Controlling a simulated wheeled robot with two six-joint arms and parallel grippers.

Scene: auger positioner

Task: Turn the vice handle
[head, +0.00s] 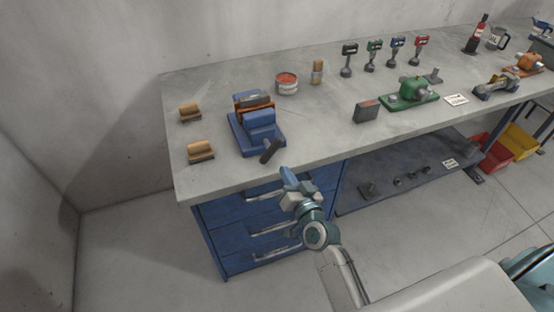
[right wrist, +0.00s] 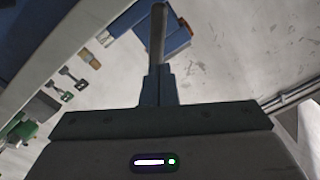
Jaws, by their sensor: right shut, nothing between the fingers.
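The blue vice (head: 262,141) sits near the front edge of the bench, with orange-brown and dark parts between its jaws. Its dark handle (head: 271,151) slants at the front of the vice. My right gripper (head: 287,174) is shut and empty, just in front of the bench edge, below and right of the handle. In the right wrist view the shut fingers (right wrist: 158,88) point at a grey bar (right wrist: 157,35), which looks like the handle, with the blue vice (right wrist: 173,38) behind it. Whether fingertips and bar touch, I cannot tell. My left gripper is not in view.
Two wooden-topped blocks (head: 201,151) lie left of the vice. A red-topped tin (head: 287,84) and a tan brush-like item (head: 318,72) stand behind it. Blue drawers (head: 262,220) with handles are below the bench. Bare benchtop lies right of the vice.

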